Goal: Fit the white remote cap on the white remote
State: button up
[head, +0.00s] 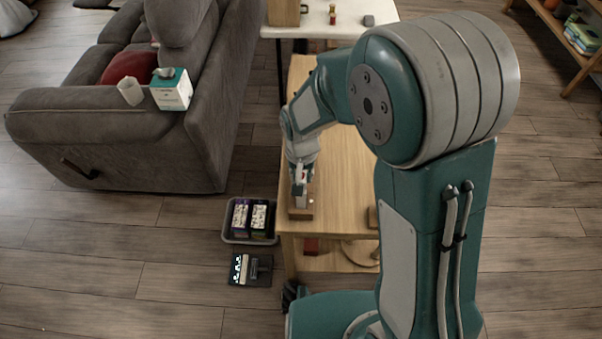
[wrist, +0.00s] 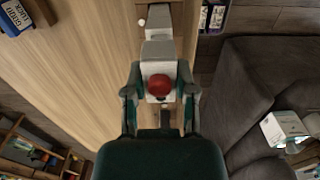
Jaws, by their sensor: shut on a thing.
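My gripper (wrist: 160,88) is shut on a white block-shaped piece (wrist: 158,50) with a round red knob (wrist: 160,85) between the fingers; I take it for the white remote cap. Past its far end, in line with it, is another pale piece (wrist: 158,20), likely the white remote, by a brown wooden block (wrist: 144,4). I cannot tell whether the two pale pieces touch. In the head view my gripper (head: 300,178) points down above the wooden block (head: 300,213) at the table's near left corner. A pale piece (head: 302,200) shows between them, and its details are too small to tell.
The wooden table (head: 345,175) is mostly bare. A small white round thing (wrist: 141,22) lies beside the pale piece. A grey bin (head: 235,238) with dark boxes and a dark device (head: 250,269) are on the floor. A grey sofa (head: 110,150) stands left.

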jog(key=shift+f, duration=1.05)
dwell(0.6)
jog(key=o, duration=1)
notch_tip(320, 180, up, 12)
jog(key=shift+f, duration=0.1)
jog(key=s+d+r+t, duration=0.2)
jog(key=s+d+r, duration=0.2)
jog(key=s+d, duration=0.1)
jog(key=s+d+r+t, duration=0.1)
jog(key=s+d+r, duration=0.4)
jog(key=d, duration=0.1)
jog(key=s+d+r+t, duration=0.2)
jog(key=s+d+r, duration=0.3)
jog(key=d, duration=0.1)
jog(key=shift+r+t, duration=0.1)
jog(key=shift+t, duration=0.2)
